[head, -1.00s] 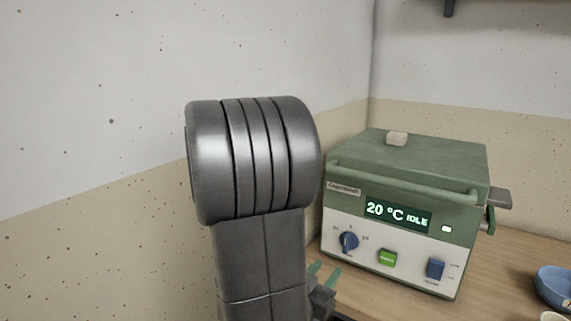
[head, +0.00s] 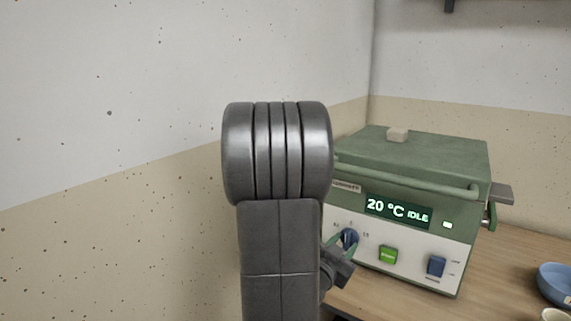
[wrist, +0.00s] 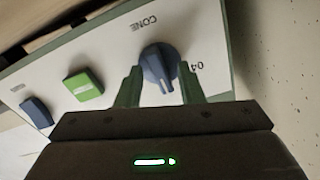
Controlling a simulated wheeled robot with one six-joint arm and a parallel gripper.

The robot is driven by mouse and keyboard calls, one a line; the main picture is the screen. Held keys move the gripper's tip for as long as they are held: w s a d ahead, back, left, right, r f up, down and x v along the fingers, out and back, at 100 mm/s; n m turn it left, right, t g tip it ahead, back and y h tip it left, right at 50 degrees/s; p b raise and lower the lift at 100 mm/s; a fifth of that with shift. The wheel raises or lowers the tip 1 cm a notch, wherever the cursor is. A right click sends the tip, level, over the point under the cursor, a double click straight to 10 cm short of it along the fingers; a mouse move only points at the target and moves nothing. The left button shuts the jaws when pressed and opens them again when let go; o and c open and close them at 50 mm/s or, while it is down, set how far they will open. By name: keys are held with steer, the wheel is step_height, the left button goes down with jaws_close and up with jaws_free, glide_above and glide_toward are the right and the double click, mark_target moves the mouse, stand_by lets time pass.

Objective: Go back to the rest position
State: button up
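My gripper (head: 340,244) is at the front panel of the green and white kiln-like box (head: 430,155), at its blue round knob (head: 349,237). In the wrist view the two green fingers (wrist: 159,75) stand apart, one on each side of the knob (wrist: 157,62), which lies between or just beyond their tips. I cannot tell whether they touch it. The gripper looks open. My arm covers the left part of the box in the head view.
The box shows "20 °C IDLE" and has a green button (head: 388,255) and a blue switch (head: 436,266). A beige block (head: 398,134) lies on its lid. A blue bowl (head: 556,284) sits on the wooden table at right. Walls stand behind and left.

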steer(key=m, duration=0.4)
steer(key=shift+m, duration=1.5)
steer(key=shift+s, duration=0.1)
